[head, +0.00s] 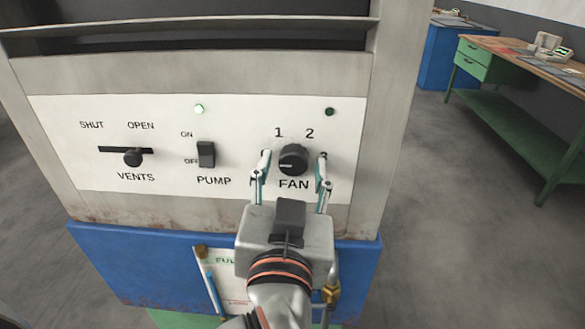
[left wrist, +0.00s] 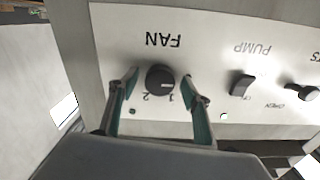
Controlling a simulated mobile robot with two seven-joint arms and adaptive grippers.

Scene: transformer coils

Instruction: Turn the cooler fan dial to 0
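The black round fan dial (head: 293,160) sits on the white control panel (head: 236,118) above the word FAN. In the left wrist view the dial (left wrist: 160,80) appears upside down, with a pale mark pointing right, away from the 2. The 1 and 2 are readable; the 0 position at the dial's left is covered by a finger, and the 3 is partly covered. My left gripper (head: 294,162) is open, one finger on each side of the dial, with a visible gap on both sides in the left wrist view (left wrist: 161,79). My right gripper is out of view.
Left of the dial are the black pump switch (head: 206,154) and the vents slider (head: 133,157). The lamp (head: 199,109) above the pump is lit; the lamp (head: 329,112) above the fan is dark. A green workbench (head: 520,137) stands far right across open floor.

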